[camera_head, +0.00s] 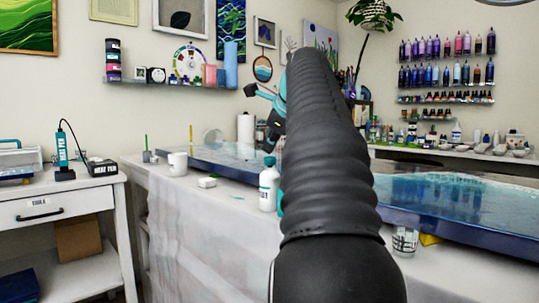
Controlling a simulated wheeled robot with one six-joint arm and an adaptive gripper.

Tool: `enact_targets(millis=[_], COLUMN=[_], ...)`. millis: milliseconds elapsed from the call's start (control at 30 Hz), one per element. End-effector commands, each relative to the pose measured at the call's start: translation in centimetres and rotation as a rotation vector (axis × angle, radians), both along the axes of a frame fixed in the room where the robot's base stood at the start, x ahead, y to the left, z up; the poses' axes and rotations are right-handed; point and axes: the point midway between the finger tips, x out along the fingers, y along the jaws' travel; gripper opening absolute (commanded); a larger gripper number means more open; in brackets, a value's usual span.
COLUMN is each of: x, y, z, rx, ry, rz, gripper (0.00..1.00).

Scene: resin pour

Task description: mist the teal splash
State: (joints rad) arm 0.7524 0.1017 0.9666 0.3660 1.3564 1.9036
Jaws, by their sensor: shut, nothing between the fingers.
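My gripper (269,147) is small and partly hidden behind the black ribbed sleeve of my arm. It hangs over the far blue resin slab (225,157), shut and empty. A small teal mark (237,197) lies on the white-covered worktable (170,195), left of a white bottle with a teal label (268,186). I cannot tell whether this mark is the splash. My gripper is above and beyond the bottle, apart from it. My arm hides part of the table right of the bottle. No mister can be made out for certain.
A white cup (177,163) and a small white block (207,182) stand on the worktable. A larger blue resin slab (450,205) is at right, with a patterned cup (405,240) at its front edge. A side table (65,205) stands left.

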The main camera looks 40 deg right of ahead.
Motion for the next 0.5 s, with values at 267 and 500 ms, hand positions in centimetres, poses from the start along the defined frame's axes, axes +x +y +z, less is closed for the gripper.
enact_targets(millis=[267, 500], x=[0.0, 0.1], y=[0.0, 0.0], z=[0.8, 2.5], rx=[-0.001, -0.002], ry=[-0.001, -0.002], rz=[-0.001, 0.0], gripper=[0.0, 0.0])
